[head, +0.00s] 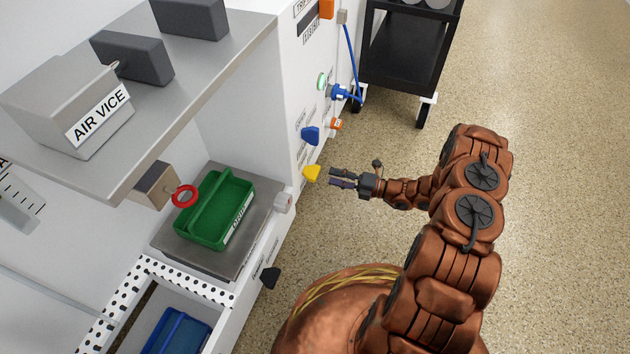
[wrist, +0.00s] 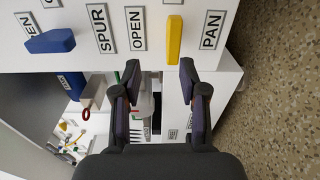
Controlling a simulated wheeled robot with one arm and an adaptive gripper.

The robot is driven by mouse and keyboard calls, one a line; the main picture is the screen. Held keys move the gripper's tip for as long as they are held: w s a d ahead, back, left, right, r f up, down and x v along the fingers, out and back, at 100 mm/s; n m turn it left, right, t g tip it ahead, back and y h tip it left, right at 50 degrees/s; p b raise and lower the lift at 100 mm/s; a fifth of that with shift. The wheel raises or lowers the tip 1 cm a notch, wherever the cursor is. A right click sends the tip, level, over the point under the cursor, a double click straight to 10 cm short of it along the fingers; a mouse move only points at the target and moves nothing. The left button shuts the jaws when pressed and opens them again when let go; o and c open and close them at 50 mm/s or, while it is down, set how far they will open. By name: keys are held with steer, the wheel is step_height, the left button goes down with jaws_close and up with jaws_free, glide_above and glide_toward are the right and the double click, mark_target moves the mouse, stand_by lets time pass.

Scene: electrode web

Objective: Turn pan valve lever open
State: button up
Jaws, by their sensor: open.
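The yellow lever (head: 312,173) is on the white panel's front face, below a blue lever. In the wrist view the yellow lever (wrist: 174,40) stands lengthwise up the picture, between an OPEN label (wrist: 137,29) and the PAN label (wrist: 211,30). My gripper (head: 334,177) is open and empty, a short way right of the yellow lever in the head view. In the wrist view my gripper (wrist: 159,77) has its fingers spread. The lever lies beyond the fingertips, nearer the right finger, with a gap visible.
A blue lever (head: 310,135) sits close by on the same panel, beside the SPUR label (wrist: 100,28). A green tray (head: 228,210) stands on a grey plate left of the panel. A black cart (head: 405,45) stands at the back.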

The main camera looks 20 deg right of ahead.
mark_target(315, 172)
steer(key=shift+m+t, duration=0.3)
steer(key=shift+m, duration=0.2)
steer(key=w+a+b, duration=0.1)
steer(key=w+a+f+b, duration=0.1)
steer(key=a, duration=0.1)
steer(key=w+a+f+b, duration=0.1)
steer(key=w+a, duration=0.1)
steer(key=shift+w+a+b, duration=0.3)
steer(key=shift+w+a, duration=0.05)
jaws_close()
